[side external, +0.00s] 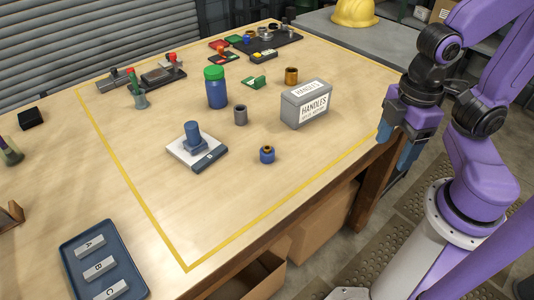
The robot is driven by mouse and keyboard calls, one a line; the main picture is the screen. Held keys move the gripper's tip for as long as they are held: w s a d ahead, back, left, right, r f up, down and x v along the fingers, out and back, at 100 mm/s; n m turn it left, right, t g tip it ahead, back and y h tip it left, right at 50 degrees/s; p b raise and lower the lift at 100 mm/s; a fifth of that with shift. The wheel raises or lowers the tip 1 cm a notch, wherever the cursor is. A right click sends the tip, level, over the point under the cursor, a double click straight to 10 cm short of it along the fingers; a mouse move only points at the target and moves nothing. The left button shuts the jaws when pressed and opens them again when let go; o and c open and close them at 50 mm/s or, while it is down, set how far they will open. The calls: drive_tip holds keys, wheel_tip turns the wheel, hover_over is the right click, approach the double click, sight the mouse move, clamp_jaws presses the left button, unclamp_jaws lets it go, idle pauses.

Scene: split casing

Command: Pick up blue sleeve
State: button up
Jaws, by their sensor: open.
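The blue sleeve (267,157) appears to be the small, short blue cylinder near the front right of the yellow outline. It stands upright and shows an orange-brown ring with a dark centre at its top. My gripper (397,145) hangs at the table's right edge, well to the right of the sleeve. Its blue fingers point down, apart and empty, and touch nothing that I can see.
A grey cylinder (240,116), a blue post on a white base (193,148) and a green-capped blue bottle (216,91) stand nearby. The table in front of the sleeve is clear.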

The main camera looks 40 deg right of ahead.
drive_tip(key=w+a+r+n, duration=0.3)
drive_tip(key=w+a, duration=0.3)
drive_tip(key=w, duration=0.5)
drive_tip(key=r+n, duration=0.2)
drive_tip(key=n, duration=0.1)
hover_over(267, 148)
drive_tip(key=f, duration=1.2)
drive_tip(key=shift+s+d, duration=0.15)
drive_tip(key=shift+d, duration=0.15)
drive_tip(key=shift+w+a+f, duration=0.1)
drive_tip(key=shift+a+f, duration=0.05)
drive_tip(key=shift+f, duration=1.2)
drive_tip(key=shift+w+a+f, duration=0.1)
drive_tip(key=shift+f, duration=1.25)
drive_tip(key=c, duration=1.3)
